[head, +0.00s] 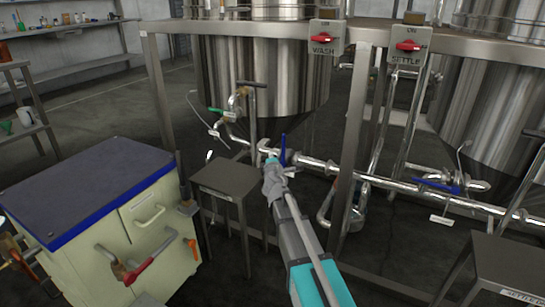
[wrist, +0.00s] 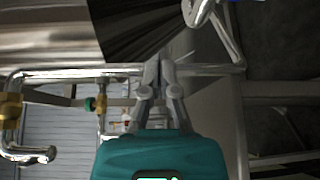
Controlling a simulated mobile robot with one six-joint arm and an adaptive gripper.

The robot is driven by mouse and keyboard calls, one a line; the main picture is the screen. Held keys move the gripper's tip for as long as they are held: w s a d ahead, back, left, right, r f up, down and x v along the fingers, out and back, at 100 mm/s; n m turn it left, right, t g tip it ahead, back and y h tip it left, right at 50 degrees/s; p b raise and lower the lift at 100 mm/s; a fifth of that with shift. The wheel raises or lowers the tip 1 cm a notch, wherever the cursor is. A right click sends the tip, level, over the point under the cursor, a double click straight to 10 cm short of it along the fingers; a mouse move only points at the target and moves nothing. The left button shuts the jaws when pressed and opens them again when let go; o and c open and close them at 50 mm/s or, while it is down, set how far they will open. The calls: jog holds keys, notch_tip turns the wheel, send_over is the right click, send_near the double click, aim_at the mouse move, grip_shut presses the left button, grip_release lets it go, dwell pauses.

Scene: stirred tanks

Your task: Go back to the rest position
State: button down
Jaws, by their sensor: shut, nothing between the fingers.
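My gripper (head: 272,162) is in the middle of the head view, at the end of my teal and grey arm. Its fingers are closed together and hold nothing. In the picture it overlaps the steel pipe near a blue valve handle (head: 283,148); I cannot tell whether it touches either. In the wrist view my gripper (wrist: 158,72) points up the picture with its fingers together, with pipes and a tank around it.
Steel tanks (head: 265,70) stand behind a frame with red WASH (head: 323,38) and SETTLE (head: 408,45) switches. A small grey stand (head: 228,180) is left of my gripper. A cream cabinet with a blue-edged top (head: 80,190) is at left. Another stand (head: 510,262) is at lower right.

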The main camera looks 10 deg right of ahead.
jog(key=shift+s+d, duration=0.1)
jog(key=s+d+f+m+g+h+p, duration=0.1)
jog(key=s+d+m+g+h+p, duration=0.1)
jog(key=s+d+m+g+p, duration=0.45)
jog(key=s+d+f+m+g+h+p, duration=0.1)
jog(key=s+d+m+g+h+p, duration=0.15)
jog(key=s+m, duration=0.5)
jog(key=s+a+r+m+g+y+p, duration=0.1)
jog(key=s+a+m+g+y+p, duration=0.2)
jog(key=s, duration=0.7)
jog(key=s+a+r+m+g+y+p, duration=0.1)
jog(key=s+a+g+y+p, duration=0.35)
jog(key=s, duration=0.65)
notch_tip(320, 180, up, 37)
jog(key=h+p, duration=0.1)
jog(key=p, duration=3.7)
jog(key=shift+w+d+g, duration=0.25)
jog(key=shift+d+g, duration=0.15)
jog(key=shift+g, duration=0.05)
jog(key=shift+a, duration=0.1)
